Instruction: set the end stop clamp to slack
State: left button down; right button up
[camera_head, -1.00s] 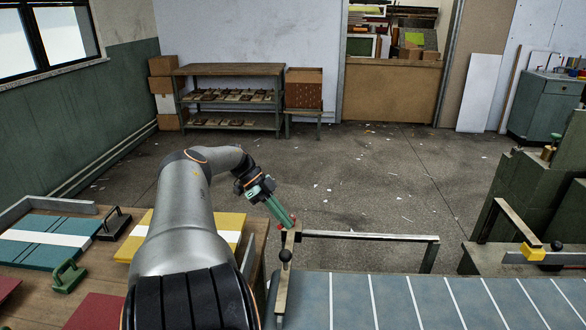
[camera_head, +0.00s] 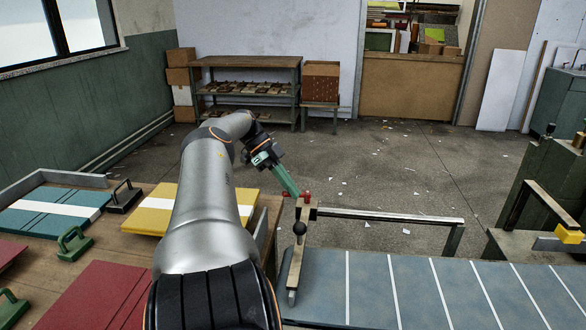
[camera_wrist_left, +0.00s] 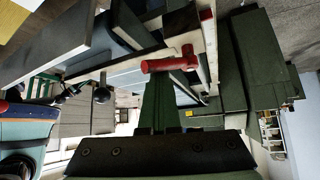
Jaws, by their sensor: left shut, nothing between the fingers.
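The end stop is a pale bar with a black ball knob (camera_head: 299,228) at the left end of the blue-grey feeder bed (camera_head: 370,290). Its clamp handle (camera_head: 307,195) is a small red lever at the far end of the bar. My left gripper (camera_head: 292,190) is shut and empty, with its green fingertips right at the red lever. In the left wrist view the red clamp handle (camera_wrist_left: 172,63) lies across the tips of my green fingers (camera_wrist_left: 160,95). I cannot tell whether they touch. The fingers hide part of the clamp. My right gripper is not in view.
A pale rail (camera_head: 390,216) runs right from the end stop. A wooden table (camera_head: 115,232) at left holds a teal board (camera_head: 45,222), a yellow board (camera_head: 160,215), red boards (camera_head: 95,295) and green handles (camera_head: 75,243). Green machinery (camera_head: 545,175) stands at right. The floor behind is open.

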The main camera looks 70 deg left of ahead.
pick_arm(q)
jog(key=shift+a+f+b, duration=0.1)
jog(key=shift+a+b, duration=0.05)
jog(key=shift+b, duration=0.2)
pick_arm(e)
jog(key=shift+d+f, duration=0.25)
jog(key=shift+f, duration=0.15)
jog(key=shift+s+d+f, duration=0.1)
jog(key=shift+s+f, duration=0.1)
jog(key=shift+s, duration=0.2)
pick_arm(q)
notch_tip(320, 180, up, 4)
jog(key=shift+f+p, duration=0.1)
jog(key=shift+p, duration=0.8)
jog(key=s+d+r+p, duration=0.2)
jog(key=s+d+r, duration=0.3)
jog(key=d+r, duration=0.4)
jog(key=d, duration=0.4)
jog(key=shift+r, duration=0.2)
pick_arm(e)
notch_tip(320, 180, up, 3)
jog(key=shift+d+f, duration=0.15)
pick_arm(q)
jog(key=shift+d, duration=0.15)
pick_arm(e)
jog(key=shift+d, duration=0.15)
